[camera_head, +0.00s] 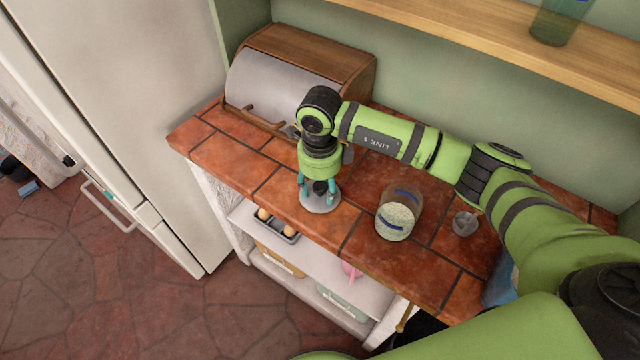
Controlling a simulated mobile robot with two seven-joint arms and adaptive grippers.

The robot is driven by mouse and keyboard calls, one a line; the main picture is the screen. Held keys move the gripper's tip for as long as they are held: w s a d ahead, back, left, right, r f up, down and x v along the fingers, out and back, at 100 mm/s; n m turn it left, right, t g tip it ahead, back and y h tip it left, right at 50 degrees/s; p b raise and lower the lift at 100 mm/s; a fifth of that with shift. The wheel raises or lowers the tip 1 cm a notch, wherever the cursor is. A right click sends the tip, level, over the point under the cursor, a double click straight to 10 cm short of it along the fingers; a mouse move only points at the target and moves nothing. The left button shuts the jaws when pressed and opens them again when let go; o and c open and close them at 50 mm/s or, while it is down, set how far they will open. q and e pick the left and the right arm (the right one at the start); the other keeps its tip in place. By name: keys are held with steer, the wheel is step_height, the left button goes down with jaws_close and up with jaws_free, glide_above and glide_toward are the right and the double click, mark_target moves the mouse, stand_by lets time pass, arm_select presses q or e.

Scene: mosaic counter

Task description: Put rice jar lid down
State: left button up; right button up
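The rice jar lid (321,205) is a pale grey disc at the front part of the tiled counter, left of the jar. My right gripper (318,190) points down over it. Its teal fingers stand apart on either side of the lid's middle, with a dark part between them. The lid looks flat and at counter level, though the exact contact underneath is hidden. The rice jar (398,215) is clear glass with a blue mark and pale contents, and it stands uncovered to the right. My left gripper is not in view.
A wooden bread box (300,75) stands behind the gripper. A small glass (465,223) is right of the jar, and a blue item (498,287) is near the right front edge. A shelf (480,45) runs above. The counter's left end is clear.

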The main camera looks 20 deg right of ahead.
mark_target(320, 186)
steer(key=shift+r, duration=0.5)
step_height(320, 186, up, 12)
steer(key=b, duration=0.4)
steer(key=shift+f, duration=0.25)
steer(key=shift+s+f, duration=0.1)
